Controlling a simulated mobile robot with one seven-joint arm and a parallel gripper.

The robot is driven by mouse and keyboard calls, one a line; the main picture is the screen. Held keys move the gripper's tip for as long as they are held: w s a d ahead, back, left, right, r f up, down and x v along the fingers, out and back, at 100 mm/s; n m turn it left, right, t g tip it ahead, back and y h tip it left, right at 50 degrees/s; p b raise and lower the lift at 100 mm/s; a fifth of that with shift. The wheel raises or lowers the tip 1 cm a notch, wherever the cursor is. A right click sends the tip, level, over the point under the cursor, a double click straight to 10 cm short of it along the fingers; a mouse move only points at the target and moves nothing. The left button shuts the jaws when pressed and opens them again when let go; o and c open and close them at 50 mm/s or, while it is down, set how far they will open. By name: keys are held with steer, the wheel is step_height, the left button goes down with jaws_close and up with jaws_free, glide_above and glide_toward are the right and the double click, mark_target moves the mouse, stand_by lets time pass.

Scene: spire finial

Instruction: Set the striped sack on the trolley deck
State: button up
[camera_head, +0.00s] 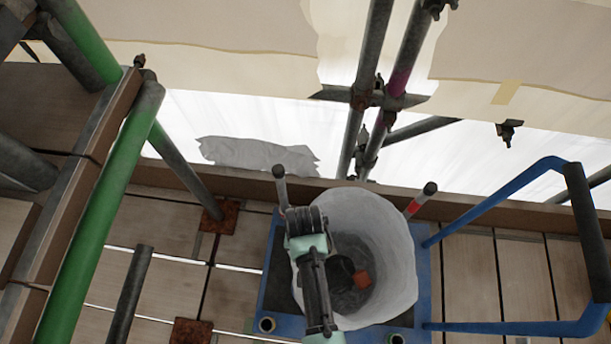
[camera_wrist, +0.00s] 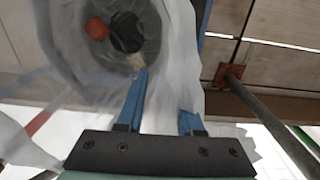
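A whitish sack (camera_head: 384,240) stands with its mouth up over the blue trolley deck (camera_head: 272,290). No stripes show on it. Its base is hidden, so I cannot tell whether it rests on the deck. An orange-red block (camera_head: 362,279) and a dark item lie inside it. My gripper (camera_wrist: 163,100) is over the sack's left rim in the head view. In the wrist view its blue fingers are apart, with the sack's wall (camera_wrist: 178,60) between them. One finger is inside the mouth; the other's tip is hidden behind the cloth. I see no clear pinch.
The trolley's blue handle with a black grip (camera_head: 586,230) extends right. Short posts (camera_head: 421,200) rise at the deck's back corners. A green scaffold tube (camera_head: 103,215) and timber rail stand left. Steel poles (camera_head: 367,90) rise behind, before pale sheeting. The floor is planked.

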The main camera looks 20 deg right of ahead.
step_height(320, 180, up, 12)
steer(key=p, duration=0.4)
steer(key=shift+w, duration=0.15)
steer(key=w+r+n+t+h, duration=0.2)
steer(key=w+r+t, duration=0.7)
steer(key=w+r, duration=1.15)
step_height(320, 180, up, 18)
steer(key=w+a+n+t, duration=0.2)
steer(key=t, duration=0.4)
steer(key=s+a+r+t, duration=0.25)
steer(key=r+t, duration=0.25)
steer(key=r, duration=1.2)
steer(key=s+a+r+n+t+y, duration=0.1)
steer(key=s+a+r+t, duration=0.1)
steer(key=s+r, duration=0.4)
steer(key=s+a+r+n+t+y, duration=0.1)
steer(key=s+r+t, duration=0.4)
steer(key=r, duration=0.6)
steer(key=shift+s+a+r, duration=0.2)
steer(key=shift+s+a, duration=0.35)
steer(key=shift+s, duration=0.2)
